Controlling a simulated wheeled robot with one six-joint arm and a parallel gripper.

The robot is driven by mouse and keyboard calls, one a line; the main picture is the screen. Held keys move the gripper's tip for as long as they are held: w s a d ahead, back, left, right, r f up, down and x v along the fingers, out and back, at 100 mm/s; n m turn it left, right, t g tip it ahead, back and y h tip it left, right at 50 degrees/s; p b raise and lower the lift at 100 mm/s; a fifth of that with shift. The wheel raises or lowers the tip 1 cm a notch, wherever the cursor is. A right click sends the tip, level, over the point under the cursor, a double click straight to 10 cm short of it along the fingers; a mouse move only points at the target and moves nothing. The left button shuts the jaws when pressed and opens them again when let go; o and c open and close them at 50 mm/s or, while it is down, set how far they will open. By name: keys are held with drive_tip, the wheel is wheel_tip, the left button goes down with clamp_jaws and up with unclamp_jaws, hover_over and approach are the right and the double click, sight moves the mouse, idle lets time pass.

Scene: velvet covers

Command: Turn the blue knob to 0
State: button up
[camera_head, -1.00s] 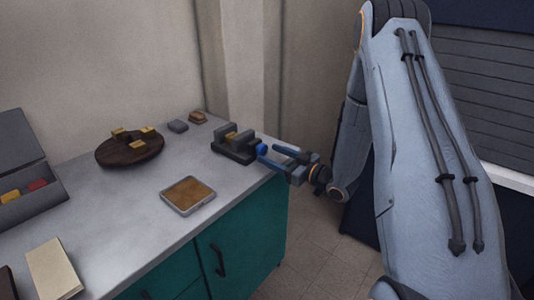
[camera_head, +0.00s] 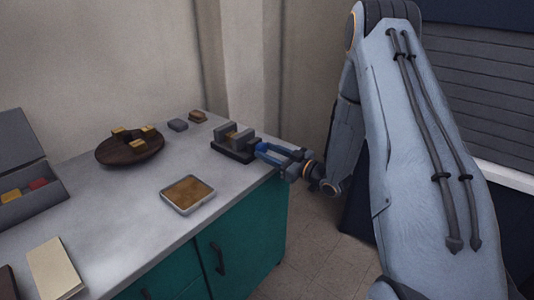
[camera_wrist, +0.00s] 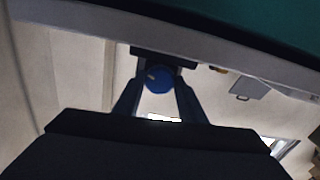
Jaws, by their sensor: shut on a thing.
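The blue knob (camera_wrist: 158,79) sits on the side of a dark grey vise-like device (camera_head: 234,142) at the right end of the counter. In the wrist view it lies between my two fingertips, with a small pale mark on its left part. My gripper (camera_head: 266,152) reaches in from the right and is shut on the knob; it also shows in the wrist view (camera_wrist: 157,86). In the head view the fingers mostly hide the knob. No number scale is readable in either view.
The grey counter (camera_head: 120,215) stands on teal cabinets (camera_head: 245,240). A square tray (camera_head: 188,195), a round dark wooden board (camera_head: 130,150) with yellow pieces, an open grey box (camera_head: 30,200) and a cream block (camera_head: 54,268) lie left of the device. Bare counter lies between them.

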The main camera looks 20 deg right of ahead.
drive_tip(key=shift+a+f+n, duration=0.1)
drive_tip(key=shift+n, duration=0.3)
drive_tip(key=n+b, duration=0.2)
drive_tip(key=n, duration=0.2)
drive_tip(key=shift+n, duration=0.4)
drive_tip(key=n+b, duration=0.2)
drive_tip(key=n, duration=0.3)
drive_tip(key=shift+b, duration=0.3)
drive_tip(key=n+b, duration=0.3)
drive_tip(key=n, duration=0.2)
drive_tip(key=shift+f+n, duration=0.1)
drive_tip(key=shift+n, duration=0.3)
drive_tip(key=n+b, duration=0.4)
drive_tip(key=shift+n, duration=0.4)
drive_tip(key=o, duration=1.1)
drive_tip(key=shift+s+r, duration=0.1)
drive_tip(key=shift+r, duration=0.1)
drive_tip(key=shift+c, duration=0.2)
